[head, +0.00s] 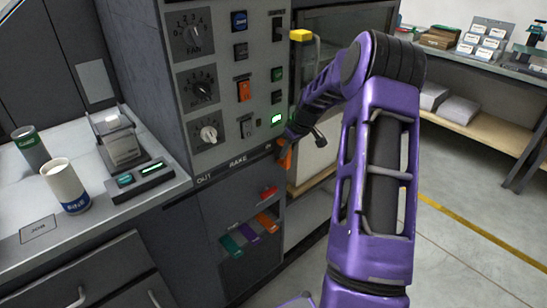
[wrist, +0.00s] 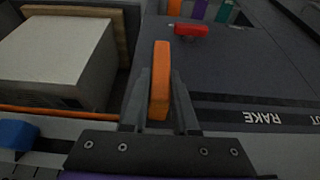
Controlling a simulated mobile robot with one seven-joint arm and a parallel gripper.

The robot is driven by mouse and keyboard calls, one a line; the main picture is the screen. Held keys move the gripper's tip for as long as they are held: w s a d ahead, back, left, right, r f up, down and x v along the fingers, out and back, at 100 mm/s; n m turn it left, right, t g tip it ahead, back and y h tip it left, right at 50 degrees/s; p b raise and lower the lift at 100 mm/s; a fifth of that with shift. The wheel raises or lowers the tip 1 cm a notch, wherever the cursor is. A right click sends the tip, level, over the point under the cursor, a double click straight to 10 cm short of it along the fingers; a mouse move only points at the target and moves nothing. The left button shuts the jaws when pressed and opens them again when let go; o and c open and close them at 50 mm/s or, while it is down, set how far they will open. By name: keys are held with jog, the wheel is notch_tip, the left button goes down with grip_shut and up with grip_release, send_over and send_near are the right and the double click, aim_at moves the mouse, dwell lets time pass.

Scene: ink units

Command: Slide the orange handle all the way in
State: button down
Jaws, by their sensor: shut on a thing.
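The orange handle (head: 285,158) sits near the right end of the strip marked OUT and RAKE on the grey machine's front. In the wrist view the orange handle (wrist: 161,80) stands upright between the two fingers of my gripper (wrist: 160,100), which is shut on it. In the head view my gripper (head: 287,143) is at the handle, mostly hidden by my purple arm.
Above are knobs and switches on the control panel (head: 223,75). Below are a red handle (head: 269,192) and orange, purple and teal tabs (head: 250,233). Left, a counter (head: 100,214) holds a cup (head: 65,187) and a printer-like device (head: 119,140). Open floor lies right.

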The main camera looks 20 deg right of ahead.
jog(key=shift+w+d+r, duration=0.1)
jog(key=shift+w+d, duration=0.05)
jog(key=shift+d, duration=0.6)
jog(key=c, duration=0.7)
grip_release()
jog(key=shift+w+d, duration=0.1)
jog(key=p+v, duration=0.1)
jog(key=v, duration=1.6)
jog(key=shift+s+r, duration=0.1)
jog(key=shift+s, duration=0.1)
